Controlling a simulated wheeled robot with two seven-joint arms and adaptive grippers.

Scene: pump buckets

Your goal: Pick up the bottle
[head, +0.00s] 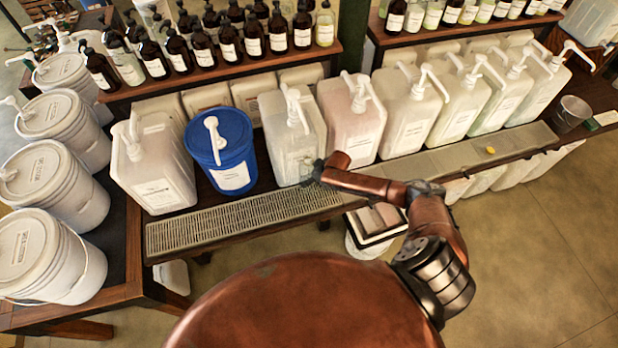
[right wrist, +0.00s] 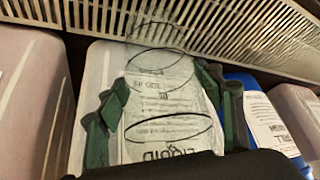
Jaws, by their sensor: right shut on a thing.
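The bottle (right wrist: 160,62) appears in the right wrist view as a clear, see-through shape with dark curved outlines. A white jug's printed label (right wrist: 165,98) shows through it. My right gripper (right wrist: 165,100) has its green fingers on either side of the bottle and is shut on it. In the head view my right gripper (head: 316,170) is in front of the white pump jug (head: 293,137), at the back edge of the drip grate. The bottle is too faint there to make out clearly. My left gripper is in neither view.
A blue pump bucket (head: 221,160) stands left of that jug, with other white jugs on both sides. The metal drip grate (head: 240,215) runs along the shelf front. Brown bottles (head: 230,42) line the upper shelf. White buckets (head: 45,255) stand at left.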

